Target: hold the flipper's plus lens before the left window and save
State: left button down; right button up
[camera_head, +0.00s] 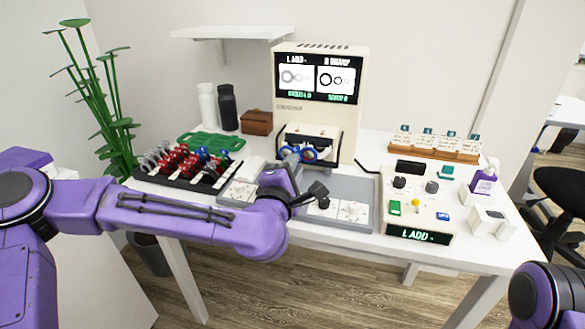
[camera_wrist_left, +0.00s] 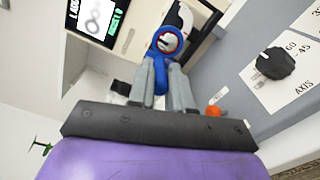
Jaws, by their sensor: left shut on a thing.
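My left gripper (camera_head: 294,164) is shut on the blue flipper (camera_wrist_left: 160,74) in front of the cream eye-test machine (camera_head: 320,117). In the left wrist view, one round lens with a red and blue rim (camera_wrist_left: 168,41) shows beyond the fingertips. In the head view, blue rings (camera_head: 309,155) show close before the machine's lower opening; I cannot tell which window the lens covers or whether they touch. The machine's screen (camera_head: 317,79) shows ring pictures under "L ADD" and a right-hand label. My right gripper is out of view.
A black rack (camera_head: 187,170) of red and blue flippers stands left, beside a green tray (camera_head: 212,142). A grey tray with dials (camera_head: 350,211) lies below the machine. A wooden card rack (camera_head: 432,150) and purple bottle (camera_head: 484,181) stand right. Console buttons lie uncovered.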

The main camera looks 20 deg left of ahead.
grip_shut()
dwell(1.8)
